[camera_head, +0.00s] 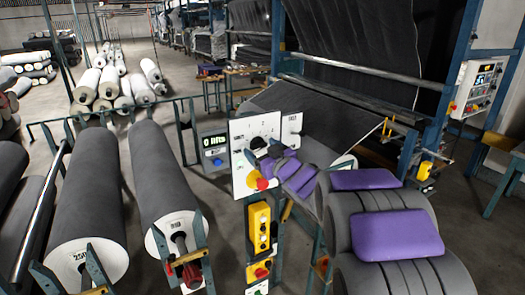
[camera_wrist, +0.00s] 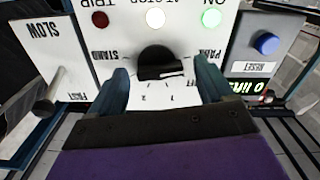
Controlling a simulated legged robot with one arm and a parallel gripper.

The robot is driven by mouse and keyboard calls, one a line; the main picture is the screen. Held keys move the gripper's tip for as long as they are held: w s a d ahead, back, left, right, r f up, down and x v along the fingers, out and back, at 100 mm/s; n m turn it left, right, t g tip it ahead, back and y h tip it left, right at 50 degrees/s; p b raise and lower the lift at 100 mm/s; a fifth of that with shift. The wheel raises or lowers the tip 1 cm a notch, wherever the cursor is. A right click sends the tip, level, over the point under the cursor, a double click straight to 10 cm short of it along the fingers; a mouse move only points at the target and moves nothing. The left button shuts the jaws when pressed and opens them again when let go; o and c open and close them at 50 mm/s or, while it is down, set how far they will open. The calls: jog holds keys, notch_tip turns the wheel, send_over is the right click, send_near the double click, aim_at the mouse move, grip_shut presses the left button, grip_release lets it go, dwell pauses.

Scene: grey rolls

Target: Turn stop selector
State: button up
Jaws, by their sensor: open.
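The stop selector is a black round knob (camera_wrist: 156,57) with a pale bar, on a white panel (camera_wrist: 75,45). In the wrist view the panel lettering is upside down, with STAND left of the knob and PARK right. The pale bar lies nearly level, toward the right. My gripper (camera_wrist: 162,78) is open, with one blue-grey finger on each side of the knob's lower part; I cannot tell if they touch it.
Red, white and green lamps (camera_wrist: 155,17) sit beyond the knob. A lever (camera_wrist: 50,92) marked SLOW and FAST is at left. A blue reset button (camera_wrist: 265,43) is at right. A red stop button (camera_head: 262,184) is below my gripper. Grey rolls (camera_head: 88,190) stand left.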

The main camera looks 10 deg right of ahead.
jog(key=shift+c, duration=0.4)
jog(key=c, duration=1)
jog(key=shift+o, duration=0.2)
jog(key=shift+r+p, duration=0.1)
jog(key=shift+p, duration=0.35)
jog(key=m+p, duration=0.2)
jog(key=p, duration=0.1)
jog(key=shift+r, duration=0.25)
jog(key=m+p, duration=0.5)
jog(key=p, duration=0.1)
jog(key=shift+r+p, duration=0.1)
jog(key=shift+p, duration=0.25)
jog(key=m+p, duration=0.2)
jog(key=m, duration=0.2)
jog(key=shift+d+m+p, duration=0.1)
jog(key=shift+m+p, duration=0.25)
jog(key=shift+m, duration=0.05)
jog(key=shift+f+m, duration=0.2)
jog(key=shift+m, duration=1.7)
